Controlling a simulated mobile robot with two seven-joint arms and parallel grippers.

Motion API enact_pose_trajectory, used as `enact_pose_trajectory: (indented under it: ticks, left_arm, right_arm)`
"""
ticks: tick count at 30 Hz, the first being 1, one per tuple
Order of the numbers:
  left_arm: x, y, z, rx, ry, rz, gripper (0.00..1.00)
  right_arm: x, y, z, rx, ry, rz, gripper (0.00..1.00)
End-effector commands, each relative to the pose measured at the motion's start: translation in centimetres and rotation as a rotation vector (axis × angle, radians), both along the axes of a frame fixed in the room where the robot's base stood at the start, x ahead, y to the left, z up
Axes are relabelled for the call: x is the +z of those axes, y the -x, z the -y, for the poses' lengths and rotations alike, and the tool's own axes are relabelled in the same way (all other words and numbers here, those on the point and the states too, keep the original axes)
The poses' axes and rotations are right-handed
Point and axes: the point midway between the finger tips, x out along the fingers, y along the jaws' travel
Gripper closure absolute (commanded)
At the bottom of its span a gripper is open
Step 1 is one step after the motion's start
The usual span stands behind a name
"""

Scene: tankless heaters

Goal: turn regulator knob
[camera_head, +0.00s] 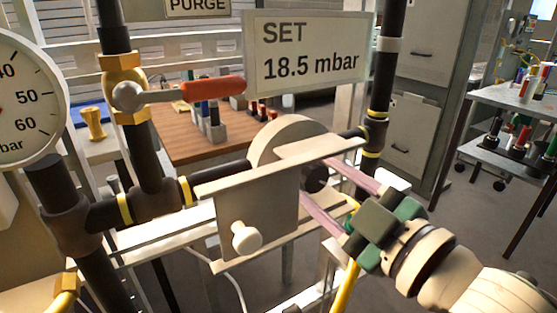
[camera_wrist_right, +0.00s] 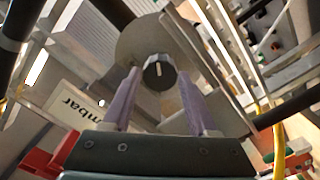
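The regulator has a pale round body (camera_head: 283,138) set in the dark pipe. It carries a dark knob (camera_head: 314,179), which in the wrist view is a black disc (camera_wrist_right: 158,72) with a light pointer mark, roughly upright in that picture. My right gripper (camera_head: 318,181) reaches in from the lower right with its pinkish fingers apart. In the wrist view its fingertips (camera_wrist_right: 158,80) lie on either side of the knob, with gaps visible. Whether the tips reach past the knob face I cannot tell. A sign (camera_head: 308,55) reads "SET 18.5 mbar". My left gripper is not in view.
A pale plate with a white peg (camera_head: 246,238) stands beside the knob, close to the fingers. A red-handled valve (camera_head: 213,89) and a gauge (camera_head: 28,97) are at left. Yellow-banded pipes (camera_head: 377,130) rise behind.

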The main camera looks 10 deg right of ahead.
Motion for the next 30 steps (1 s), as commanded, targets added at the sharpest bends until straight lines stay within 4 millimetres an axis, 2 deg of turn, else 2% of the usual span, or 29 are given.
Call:
enact_pose_trajectory:
  ticks: [11,24,30]
  left_arm:
    - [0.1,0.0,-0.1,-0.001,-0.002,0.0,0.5]
    - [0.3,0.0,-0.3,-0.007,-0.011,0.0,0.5]
    - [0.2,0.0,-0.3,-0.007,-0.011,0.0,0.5]
  right_arm:
    - [0.0,0.6,0.2,0.0,0.0,-0.002,0.36]
    - [-0.1,7.8,2.8,0.0,0.0,-0.005,0.36]
    - [0.0,9.2,3.3,0.0,0.0,0.0,0.36]
